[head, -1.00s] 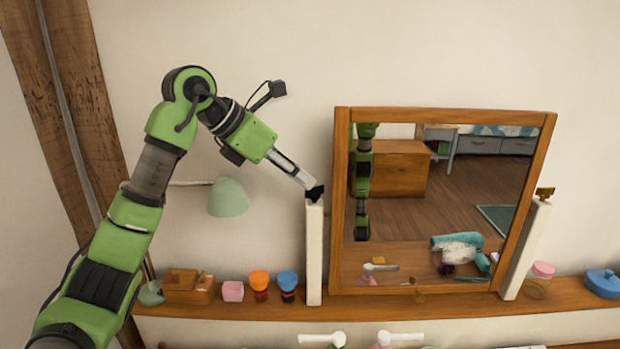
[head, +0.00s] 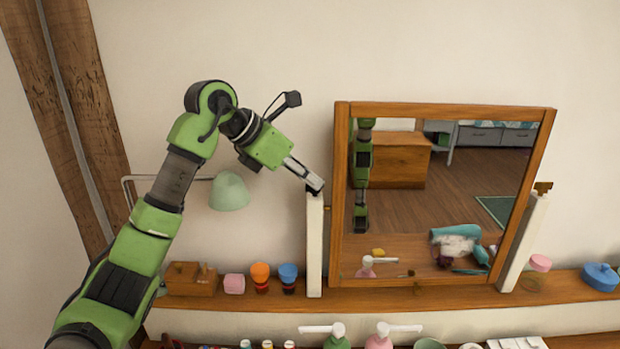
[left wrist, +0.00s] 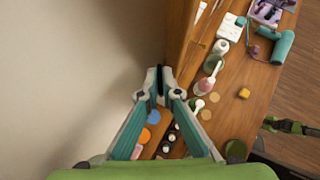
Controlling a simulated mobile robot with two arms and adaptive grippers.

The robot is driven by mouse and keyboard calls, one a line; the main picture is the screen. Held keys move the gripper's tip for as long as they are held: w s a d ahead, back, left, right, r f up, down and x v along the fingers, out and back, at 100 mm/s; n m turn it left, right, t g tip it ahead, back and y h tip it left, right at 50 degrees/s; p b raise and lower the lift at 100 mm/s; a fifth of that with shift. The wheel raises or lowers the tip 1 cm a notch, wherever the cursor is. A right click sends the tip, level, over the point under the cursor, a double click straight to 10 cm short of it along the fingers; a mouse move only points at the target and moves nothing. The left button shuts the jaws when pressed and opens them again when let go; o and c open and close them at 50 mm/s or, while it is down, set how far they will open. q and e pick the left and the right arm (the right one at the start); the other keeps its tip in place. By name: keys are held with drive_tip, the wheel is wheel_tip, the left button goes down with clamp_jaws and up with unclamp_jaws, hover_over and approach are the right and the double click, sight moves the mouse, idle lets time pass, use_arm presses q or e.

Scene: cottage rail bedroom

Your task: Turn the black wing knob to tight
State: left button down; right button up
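The black wing knob (head: 312,191) sits on top of the white post (head: 314,245) at the left of the tilting mirror (head: 342,200). My left gripper (head: 318,187) reaches down to it from the upper left. In the left wrist view the fingertips of my left gripper (left wrist: 159,82) are close together around a small dark piece, which appears to be the knob. The fingers hide most of the knob, so its exact angle cannot be read.
A brass-coloured knob (head: 543,188) tops the right post (head: 524,245). The shelf (head: 400,290) holds a wooden box (head: 190,279), a pink jar (head: 234,284), orange and blue-capped bottles and a blue pot (head: 600,276). A green lamp (head: 229,191) hangs close under my left forearm.

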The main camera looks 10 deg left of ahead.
use_arm(q)
drive_tip(key=shift+a+m+g+p, duration=0.1)
drive_tip(key=shift+m+g+p, duration=0.2)
drive_tip(key=shift+m+p, duration=0.1)
drive_tip(key=shift+w+r+m+g+h+p, duration=0.1)
drive_tip(key=shift+m+g+h+p, duration=0.2)
drive_tip(key=shift+m+h+p, duration=0.25)
drive_tip(key=m+g+h+p, duration=0.1)
drive_tip(key=m+g+p, duration=0.1)
drive_tip(key=m+p, duration=0.1)
drive_tip(key=shift+w, duration=0.15)
drive_tip(key=shift+f+m+g+p, duration=0.2)
drive_tip(key=shift+m+g+p, duration=0.4)
drive_tip(key=shift+m+p, duration=0.2)
drive_tip(key=c, duration=2.2)
unclamp_jaws()
drive_tip(key=shift+c, duration=0.2)
drive_tip(key=shift+w, duration=0.1)
